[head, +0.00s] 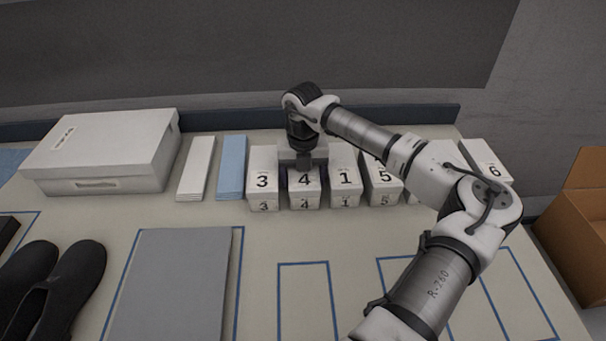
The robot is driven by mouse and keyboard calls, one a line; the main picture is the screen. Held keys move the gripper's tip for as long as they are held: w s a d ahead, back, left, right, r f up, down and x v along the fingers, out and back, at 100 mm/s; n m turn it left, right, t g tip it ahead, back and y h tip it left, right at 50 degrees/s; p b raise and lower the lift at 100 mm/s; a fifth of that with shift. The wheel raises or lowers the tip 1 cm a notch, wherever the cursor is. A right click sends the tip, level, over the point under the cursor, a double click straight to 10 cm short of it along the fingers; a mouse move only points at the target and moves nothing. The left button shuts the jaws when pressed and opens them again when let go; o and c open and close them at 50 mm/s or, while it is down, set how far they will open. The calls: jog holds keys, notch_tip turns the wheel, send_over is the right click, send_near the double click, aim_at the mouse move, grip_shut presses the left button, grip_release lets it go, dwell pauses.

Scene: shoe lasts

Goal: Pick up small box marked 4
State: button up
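The small white box marked 4 (305,190) stands upright in a row of numbered boxes at the back of the table. It sits between the box marked 3 (262,182) on its left and the box marked 1 (345,184) on its right. My gripper (304,170) points down at the box marked 4, with its fingers low at the box's sides. Whether the fingers press on the box I cannot tell. The hand hides the box's rear top. The box appears to rest on the table.
Further right are the box marked 5 (383,188) and the box marked 6 (490,162); my arm hides part of the row. A large shoebox (105,150), a white stack (196,168) and a blue stack (232,167) lie left. Black shoes (75,285) and a grey mat (172,288) are in front.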

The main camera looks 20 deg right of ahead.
jog(key=c, duration=0.7)
jog(key=shift+r, duration=0.2)
